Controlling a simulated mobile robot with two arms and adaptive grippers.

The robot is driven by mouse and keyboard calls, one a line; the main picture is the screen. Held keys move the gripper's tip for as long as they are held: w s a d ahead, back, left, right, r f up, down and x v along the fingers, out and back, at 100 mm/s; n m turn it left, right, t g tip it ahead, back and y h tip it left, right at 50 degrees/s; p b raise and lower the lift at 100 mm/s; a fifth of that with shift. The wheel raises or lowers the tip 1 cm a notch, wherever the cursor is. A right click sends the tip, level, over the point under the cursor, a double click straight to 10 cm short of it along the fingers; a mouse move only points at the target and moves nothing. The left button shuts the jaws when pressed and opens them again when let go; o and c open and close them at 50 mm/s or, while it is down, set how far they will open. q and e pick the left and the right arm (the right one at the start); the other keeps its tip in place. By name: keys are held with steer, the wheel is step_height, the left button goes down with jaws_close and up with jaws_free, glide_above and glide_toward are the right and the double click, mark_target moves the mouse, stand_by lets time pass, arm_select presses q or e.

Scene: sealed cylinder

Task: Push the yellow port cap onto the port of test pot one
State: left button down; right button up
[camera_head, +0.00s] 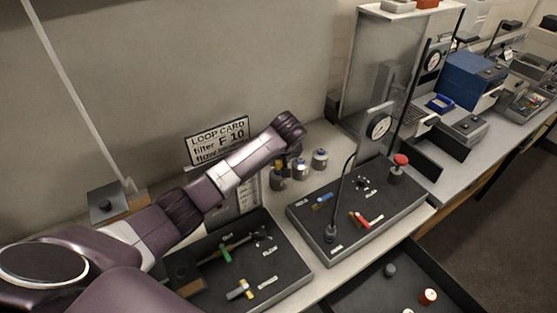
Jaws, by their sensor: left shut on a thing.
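My left arm reaches in from the left. Its gripper (284,166) points down at the row of small pots by the wall. The nearest pot (278,183) is directly under the gripper, which partly covers its top. A small yellowish patch, probably the yellow port cap (277,173), shows at the fingertips. The gripper is shut on it; whether the cap is seated on the port cannot be told. My right gripper is not in view.
A loop card (219,140) stands behind my arm. A dark panel with valves (262,292) is in front, another panel (375,222) with a gauge (380,127) and red knob (401,159) is to the right. An open dark tray (362,297) holds small parts below.

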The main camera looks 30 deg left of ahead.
arm_select(q)
steer(key=shift+f, duration=0.4)
steer(key=c, duration=1.6)
jaws_free()
steer(key=shift+r, duration=0.15)
steer(key=v, duration=1.1)
steer(key=shift+s+d+r, duration=0.15)
steer(key=shift+d+r, duration=0.05)
steer(key=shift+r, duration=0.1)
